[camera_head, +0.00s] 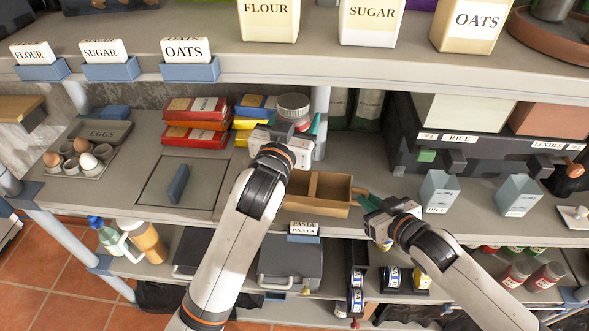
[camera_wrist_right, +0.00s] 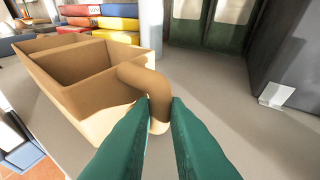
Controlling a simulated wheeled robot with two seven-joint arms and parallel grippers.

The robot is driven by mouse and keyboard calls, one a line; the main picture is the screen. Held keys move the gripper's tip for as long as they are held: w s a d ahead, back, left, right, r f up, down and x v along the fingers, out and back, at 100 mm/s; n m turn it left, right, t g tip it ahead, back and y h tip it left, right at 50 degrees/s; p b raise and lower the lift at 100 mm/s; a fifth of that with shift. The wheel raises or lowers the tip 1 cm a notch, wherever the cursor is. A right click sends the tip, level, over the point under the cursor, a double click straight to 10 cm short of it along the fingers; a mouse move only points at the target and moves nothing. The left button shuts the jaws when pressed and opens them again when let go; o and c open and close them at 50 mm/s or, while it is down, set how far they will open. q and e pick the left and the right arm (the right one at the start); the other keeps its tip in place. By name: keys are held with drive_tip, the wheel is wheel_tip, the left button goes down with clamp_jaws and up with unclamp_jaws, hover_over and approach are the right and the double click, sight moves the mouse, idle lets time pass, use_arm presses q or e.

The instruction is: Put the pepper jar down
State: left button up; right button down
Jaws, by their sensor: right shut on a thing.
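A round jar with a grey lid (camera_head: 293,104) stands at the back of the middle shelf; I cannot read a label to tell whether it is the pepper jar. My left gripper (camera_head: 296,124) is right at it, with a teal finger at its right side. The gripper body hides the jar's lower part and the other finger. My right gripper (camera_head: 367,203) is shut on the handle of a brown two-compartment box (camera_head: 318,206). The right wrist view shows its green fingers (camera_wrist_right: 160,112) closed around the curved tan handle (camera_wrist_right: 148,82); the box (camera_wrist_right: 100,118) is beside them, apparently empty.
Red and yellow packets (camera_head: 195,122) are stacked left of the jar. A shelf post (camera_head: 320,125) is close on its right. Egg trays (camera_head: 88,160) are at left, and pale blue holders (camera_head: 440,192) at right. The upper shelf edge overhangs.

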use_arm(q)
drive_tip(key=shift+f, duration=3.6)
drive_tip(key=shift+f, duration=0.1)
drive_tip(key=shift+f, duration=0.25)
drive_tip(key=o, duration=1.4)
drive_tip(key=shift+r, duration=0.25)
drive_tip(key=v, duration=1.2)
drive_tip(key=shift+s, duration=0.1)
